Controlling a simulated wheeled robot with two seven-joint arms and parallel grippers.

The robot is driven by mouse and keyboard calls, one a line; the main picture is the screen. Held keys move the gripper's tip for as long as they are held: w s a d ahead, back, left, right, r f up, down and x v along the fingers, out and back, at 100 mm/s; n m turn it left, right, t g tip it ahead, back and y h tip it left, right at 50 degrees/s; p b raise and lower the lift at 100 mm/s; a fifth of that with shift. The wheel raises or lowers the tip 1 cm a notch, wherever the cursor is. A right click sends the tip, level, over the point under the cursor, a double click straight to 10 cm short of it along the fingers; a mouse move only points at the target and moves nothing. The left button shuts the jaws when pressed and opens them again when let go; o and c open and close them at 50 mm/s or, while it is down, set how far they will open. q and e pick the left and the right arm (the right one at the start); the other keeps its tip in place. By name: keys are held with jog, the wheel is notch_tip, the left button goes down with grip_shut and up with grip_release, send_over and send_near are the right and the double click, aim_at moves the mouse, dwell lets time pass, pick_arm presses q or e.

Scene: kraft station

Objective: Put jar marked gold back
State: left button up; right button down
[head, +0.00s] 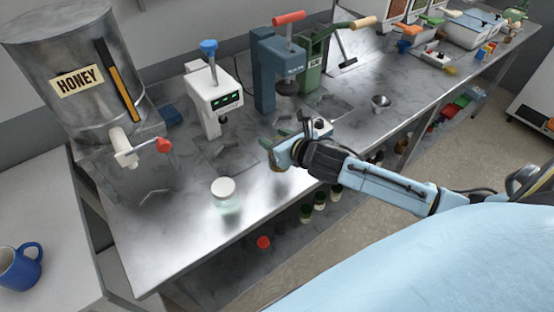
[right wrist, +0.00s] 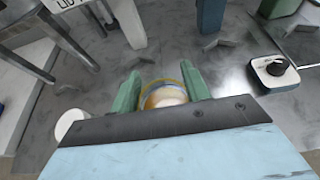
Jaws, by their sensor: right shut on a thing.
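My right gripper (head: 276,152) is over the steel bench, in front of the white press. In the right wrist view its two green fingers (right wrist: 161,88) are shut on a round jar (right wrist: 165,97) with a gold-yellow band around its rim and a pale tan top. In the head view the held jar is mostly hidden by the gripper. Whether it touches the bench is hard to tell. A glass jar with a white lid (head: 224,189) stands apart on the bench, left of the gripper. My left gripper is not in view.
A honey tank (head: 60,110) stands at the left, with a white press (head: 205,105), blue press (head: 264,80) and green press (head: 312,70) along the back. A small white device with a black knob (right wrist: 275,70) is near the gripper. Several jars sit below the bench, one red-lidded (head: 264,243).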

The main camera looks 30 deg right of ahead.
jog(key=shift+f+b, duration=0.3)
jog(key=shift+f, duration=2.6)
jog(key=shift+f, duration=0.1)
jog(key=c, duration=0.7)
grip_release()
jog(key=shift+f, duration=0.1)
jog(key=shift+s+r, duration=0.15)
jog(key=shift+r, duration=0.05)
jog(key=v, duration=1.1)
jog(key=shift+s, duration=0.35)
jog(key=shift+r, duration=0.1)
